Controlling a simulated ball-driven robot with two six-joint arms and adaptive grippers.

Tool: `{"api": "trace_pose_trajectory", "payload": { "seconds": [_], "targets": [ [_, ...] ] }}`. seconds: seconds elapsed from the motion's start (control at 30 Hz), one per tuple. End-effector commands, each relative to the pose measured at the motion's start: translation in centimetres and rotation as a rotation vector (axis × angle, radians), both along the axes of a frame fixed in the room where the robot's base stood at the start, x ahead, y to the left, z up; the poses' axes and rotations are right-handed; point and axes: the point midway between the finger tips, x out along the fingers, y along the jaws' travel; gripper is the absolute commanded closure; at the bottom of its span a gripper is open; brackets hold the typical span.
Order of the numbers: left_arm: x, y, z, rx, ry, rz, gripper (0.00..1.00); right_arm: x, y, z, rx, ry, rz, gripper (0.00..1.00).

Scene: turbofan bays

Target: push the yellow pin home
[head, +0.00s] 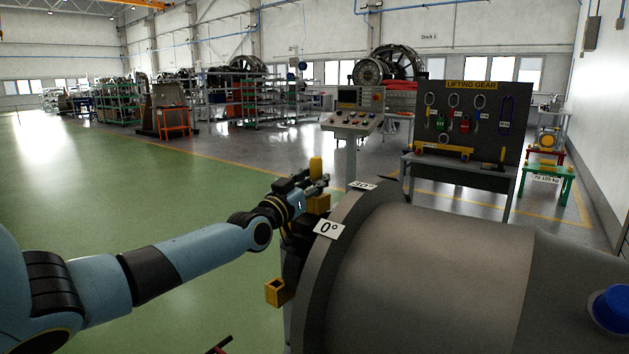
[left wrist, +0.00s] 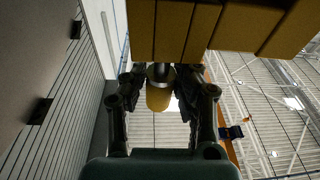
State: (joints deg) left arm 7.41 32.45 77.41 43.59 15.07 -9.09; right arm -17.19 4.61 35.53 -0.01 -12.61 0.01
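The yellow pin (head: 316,167) stands upright in the head view, its rounded end above my left gripper (head: 313,184). A yellow block (head: 319,204) sits just below it at the rim of the grey engine casing (head: 430,265). In the left wrist view the pin (left wrist: 160,97) lies between the two dark fingers of my left gripper (left wrist: 162,80), which appear closed on its sides. The yellow block (left wrist: 215,28) fills the top of that view, with a short dark stem between it and the pin. My right gripper is not in view.
A second yellow block (head: 279,292) sticks out lower on the casing's rim. A white "0°" label (head: 329,228) is on the rim. A blue cap (head: 612,308) is at the right. A control console (head: 352,122) and a lifting-gear bench (head: 460,174) stand behind. Green floor is clear at left.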

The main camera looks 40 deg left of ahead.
Motion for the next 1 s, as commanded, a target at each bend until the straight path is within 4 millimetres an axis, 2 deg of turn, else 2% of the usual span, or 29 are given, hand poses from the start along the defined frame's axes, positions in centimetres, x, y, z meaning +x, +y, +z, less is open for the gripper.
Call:
{"api": "trace_pose_trajectory", "payload": {
  "seconds": [0.03, 0.13, 0.17, 0.4, 0.53, 0.67, 0.8, 1.0],
  "targets": [
    [0.0, 0.0, 0.1, 0.0, 0.0, 0.0, 0.62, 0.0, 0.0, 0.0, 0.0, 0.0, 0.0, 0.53],
    [0.0, 0.0, 0.1, 0.0, 0.0, 0.0, 0.49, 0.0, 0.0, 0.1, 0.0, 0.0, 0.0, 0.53],
    [0.0, 0.0, 0.1, 0.0, 0.0, 0.0, 0.48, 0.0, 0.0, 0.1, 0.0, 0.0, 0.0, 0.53],
    [-0.1, 0.0, 0.0, 0.0, 0.002, 0.0, 0.48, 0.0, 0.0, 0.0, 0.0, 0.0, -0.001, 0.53],
    [-0.9, -0.1, -0.3, 0.0, 0.002, -0.001, 0.48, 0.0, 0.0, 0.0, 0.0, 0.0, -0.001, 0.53],
    [-3.1, -0.6, -0.7, 0.0, 0.004, -0.003, 0.48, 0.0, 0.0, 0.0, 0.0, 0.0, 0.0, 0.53],
    [-6.3, -1.1, -1.4, -0.001, 0.007, -0.003, 0.48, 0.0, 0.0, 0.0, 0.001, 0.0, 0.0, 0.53],
    [-10.0, -1.7, -2.1, 0.001, 0.003, -0.002, 0.48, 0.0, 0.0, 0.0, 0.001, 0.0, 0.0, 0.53]
  ]
}}
